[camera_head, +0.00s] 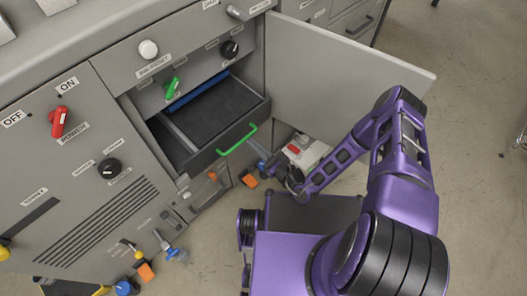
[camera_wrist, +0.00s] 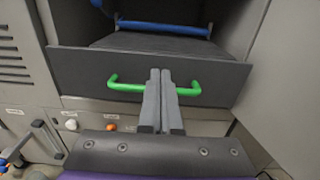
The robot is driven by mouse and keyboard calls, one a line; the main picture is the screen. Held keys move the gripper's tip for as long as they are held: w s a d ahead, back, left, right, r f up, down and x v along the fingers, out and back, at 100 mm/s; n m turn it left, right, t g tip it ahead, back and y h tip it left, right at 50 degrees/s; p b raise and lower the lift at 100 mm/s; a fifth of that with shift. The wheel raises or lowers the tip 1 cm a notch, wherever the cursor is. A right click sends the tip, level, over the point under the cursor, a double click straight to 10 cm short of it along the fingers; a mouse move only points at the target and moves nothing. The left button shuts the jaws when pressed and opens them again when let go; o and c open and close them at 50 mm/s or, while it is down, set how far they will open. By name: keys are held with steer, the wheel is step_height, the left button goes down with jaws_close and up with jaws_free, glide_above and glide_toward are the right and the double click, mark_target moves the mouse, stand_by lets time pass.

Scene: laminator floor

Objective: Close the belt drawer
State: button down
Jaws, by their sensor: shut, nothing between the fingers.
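The belt drawer (camera_head: 212,150) is a dark grey drawer pulled out of the grey machine. It has a green bar handle (camera_head: 237,140) on its front. In the wrist view the drawer front (camera_wrist: 80,72) faces me, and the handle (camera_wrist: 125,86) runs across behind my fingers. My gripper (camera_wrist: 160,72) is shut and empty, its fingertips over the middle of the handle in that view. I cannot tell whether they touch the handle or drawer front. In the head view my gripper (camera_head: 262,165) is at the lower right of the handle, partly unclear.
A large grey door panel (camera_head: 330,80) stands open to the right of the drawer. A blue bar (camera_head: 198,92) lies across the back of the opening. Red (camera_head: 58,122), green (camera_head: 172,88) and black knobs (camera_head: 109,168) stick out of the machine. Open floor (camera_head: 470,190) lies to the right.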

mark_target(234, 127)
steer(key=x, duration=0.7)
steer(key=shift+w+b, duration=0.1)
steer(key=shift+b, duration=0.3)
steer(key=shift+w+a, duration=0.1)
